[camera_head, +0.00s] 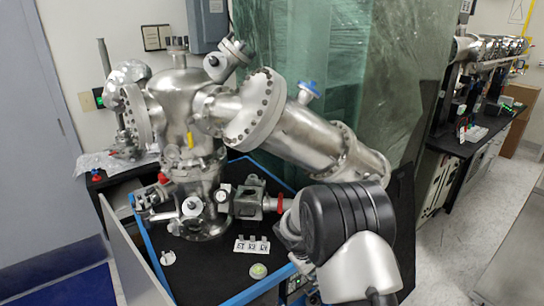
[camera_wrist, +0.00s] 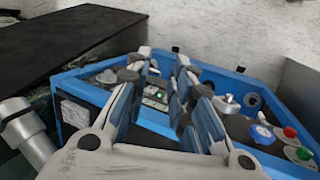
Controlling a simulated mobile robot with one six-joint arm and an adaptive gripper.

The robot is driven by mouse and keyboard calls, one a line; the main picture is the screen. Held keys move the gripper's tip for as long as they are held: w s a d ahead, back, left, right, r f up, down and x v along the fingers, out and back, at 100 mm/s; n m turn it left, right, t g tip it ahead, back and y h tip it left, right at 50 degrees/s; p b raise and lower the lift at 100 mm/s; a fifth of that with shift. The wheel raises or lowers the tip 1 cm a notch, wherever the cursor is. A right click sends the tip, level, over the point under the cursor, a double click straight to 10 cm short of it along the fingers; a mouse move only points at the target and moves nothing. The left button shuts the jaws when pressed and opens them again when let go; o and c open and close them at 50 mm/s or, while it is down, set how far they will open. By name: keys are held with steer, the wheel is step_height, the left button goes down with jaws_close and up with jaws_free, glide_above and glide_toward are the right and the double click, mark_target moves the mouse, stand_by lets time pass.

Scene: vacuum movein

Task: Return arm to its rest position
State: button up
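My gripper (camera_wrist: 162,62) shows in the wrist view with its two fingers apart and nothing between them. Behind the gap is a panel with a small green light (camera_wrist: 160,97), inside a blue-edged frame (camera_wrist: 78,84). In the head view my arm (camera_head: 350,225) is at the lower right, bent, in front of the blue-edged black table. My gripper cannot be made out there; the arm's own links seem to hide it.
A steel vacuum chamber (camera_head: 180,100) with a thick tube (camera_head: 305,135) stands on the black table (camera_head: 215,262), close to my arm. A small grey block (camera_head: 252,246) and a round greenish piece (camera_head: 258,271) lie on it. Floor (camera_head: 470,235) is open at right.

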steer(key=s+d+r+m+y, duration=0.1)
steer(key=s+r, duration=0.3)
steer(key=r, duration=0.3)
steer(key=s+r+m+t, duration=0.1)
steer(key=s+r, duration=0.3)
steer(key=r, duration=0.3)
steer(key=s+d+r+m+y, duration=0.15)
steer(key=s+r, duration=0.25)
steer(key=r, duration=0.4)
steer(key=s+a+r+m+t+y, duration=0.1)
steer(key=s+r, duration=0.1)
steer(key=s, duration=0.9)
steer(key=s+a+r+m+t+y, duration=0.1)
steer(key=s+r+m, duration=0.1)
steer(key=s, duration=0.9)
steer(key=shift+a+r, duration=0.35)
steer(key=shift+r, duration=0.4)
steer(key=shift+o, duration=0.5)
steer(key=shift+w, duration=0.1)
